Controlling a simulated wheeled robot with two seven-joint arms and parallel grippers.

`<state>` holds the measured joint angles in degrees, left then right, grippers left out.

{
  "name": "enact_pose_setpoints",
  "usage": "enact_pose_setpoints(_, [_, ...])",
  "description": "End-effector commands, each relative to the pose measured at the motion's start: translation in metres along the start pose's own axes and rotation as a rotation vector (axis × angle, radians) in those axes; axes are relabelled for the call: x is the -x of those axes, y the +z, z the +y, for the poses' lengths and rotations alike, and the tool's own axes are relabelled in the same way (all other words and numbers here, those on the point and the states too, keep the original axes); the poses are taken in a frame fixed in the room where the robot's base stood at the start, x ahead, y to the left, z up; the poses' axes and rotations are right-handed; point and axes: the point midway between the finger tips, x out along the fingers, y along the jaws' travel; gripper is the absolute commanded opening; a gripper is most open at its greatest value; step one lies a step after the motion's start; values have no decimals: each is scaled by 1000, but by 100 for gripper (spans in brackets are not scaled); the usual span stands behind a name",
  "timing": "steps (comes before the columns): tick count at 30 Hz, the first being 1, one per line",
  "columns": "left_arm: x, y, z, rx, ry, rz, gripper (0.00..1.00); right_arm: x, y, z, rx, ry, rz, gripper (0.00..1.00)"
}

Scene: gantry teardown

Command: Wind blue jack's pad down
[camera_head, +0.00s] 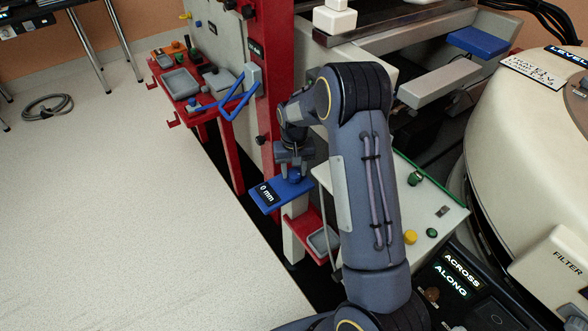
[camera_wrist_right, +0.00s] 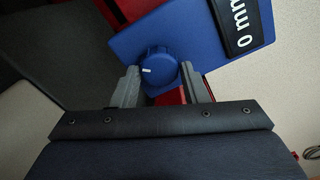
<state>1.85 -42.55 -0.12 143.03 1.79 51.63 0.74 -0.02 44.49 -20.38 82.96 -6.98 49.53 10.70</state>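The blue jack (camera_head: 283,190) shows as a blue plate on the red and white frame, with a black "0 mm" readout (camera_head: 267,193) at its left end. In the right wrist view the blue plate (camera_wrist_right: 200,38) carries a round blue knob (camera_wrist_right: 158,62) with a white mark pointing left. My right gripper (camera_head: 295,166) is above the knob. In the wrist view its two fingers (camera_wrist_right: 159,74) stand on either side of the knob, with what look like narrow gaps. I cannot make out the jack's pad. My left gripper is not in view.
A red shelf (camera_head: 181,84) with small parts and a bent blue handle (camera_head: 236,97) are at upper left. A small red tray (camera_head: 312,236) sits below the jack. A pale panel with buttons (camera_head: 411,237) and a large cream drum (camera_head: 520,130) stand right.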

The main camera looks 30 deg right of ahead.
Motion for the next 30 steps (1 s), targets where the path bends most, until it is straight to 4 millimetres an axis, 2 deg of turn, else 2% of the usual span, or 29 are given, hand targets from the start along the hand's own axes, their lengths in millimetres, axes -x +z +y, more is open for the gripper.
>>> enact_pose_setpoints(1, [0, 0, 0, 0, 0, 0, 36, 0, 0, 0, 0, 0, 1, 47])
enact_pose_setpoints(4, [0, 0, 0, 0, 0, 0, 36, 0, 0, 0, 1, 0, 1, 59])
enact_pose_setpoints(14, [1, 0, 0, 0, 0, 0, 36, 5, 0, 0, 1, -1, 2, 59])
enact_pose_setpoints(24, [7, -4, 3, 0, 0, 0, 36, 59, -1, 0, 0, -1, 4, 59])
enact_pose_setpoints(30, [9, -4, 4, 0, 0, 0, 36, 77, 0, 0, 0, 0, 1, 59])
